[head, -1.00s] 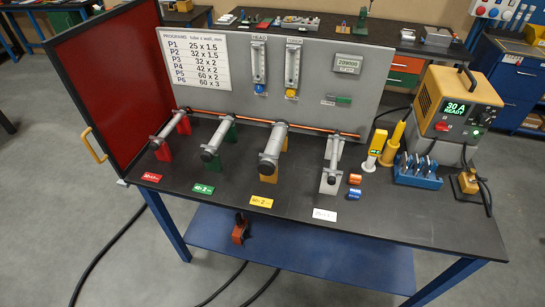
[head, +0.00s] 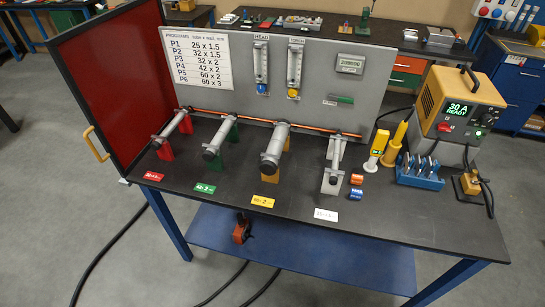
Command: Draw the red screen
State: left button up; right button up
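The red screen (head: 113,84) is a tall red panel in a black frame at the left end of the workbench. It stands upright at an angle to the grey back panel (head: 320,72). A yellow handle (head: 97,144) sits on its near lower edge, to the left of the bench. Neither of my grippers is in the head view.
The dark bench top (head: 258,223) carries several tubes on coloured stands, coloured labels, a blue rack (head: 418,173) and a yellow power unit (head: 456,103) at the right. Black cables (head: 110,250) lie on the floor.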

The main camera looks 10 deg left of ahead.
aim_at(114, 64)
jog(key=z, duration=0.15)
jog(key=i, duration=0.25)
jog(key=u, duration=2.9)
jog(key=i, duration=1.2)
jog(key=z, duration=0.05)
